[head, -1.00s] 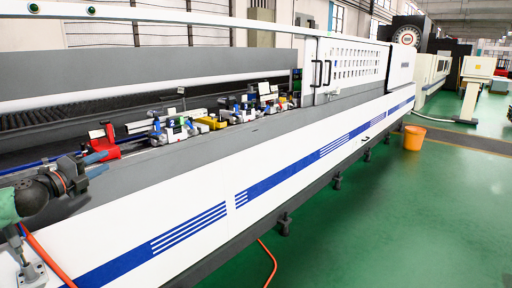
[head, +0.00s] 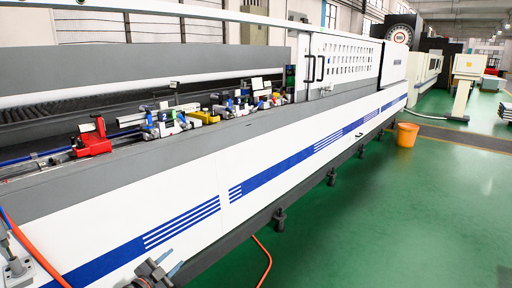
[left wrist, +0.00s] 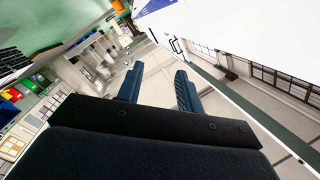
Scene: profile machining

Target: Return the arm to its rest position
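My left gripper (head: 158,270) is at the bottom edge of the head view, in front of the white lower side of the long machine (head: 200,195). Part of it is cut off by the frame edge. In the left wrist view its two dark blue fingers (left wrist: 158,76) stand apart with nothing between them. It touches nothing that I can see. My right gripper is not in view.
A red fixture (head: 92,142), a yellow block (head: 205,117) and several clamps sit on the machine bed. An orange hose (head: 262,262) hangs near the floor. An orange bucket (head: 406,135) stands on the clear green floor (head: 400,220).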

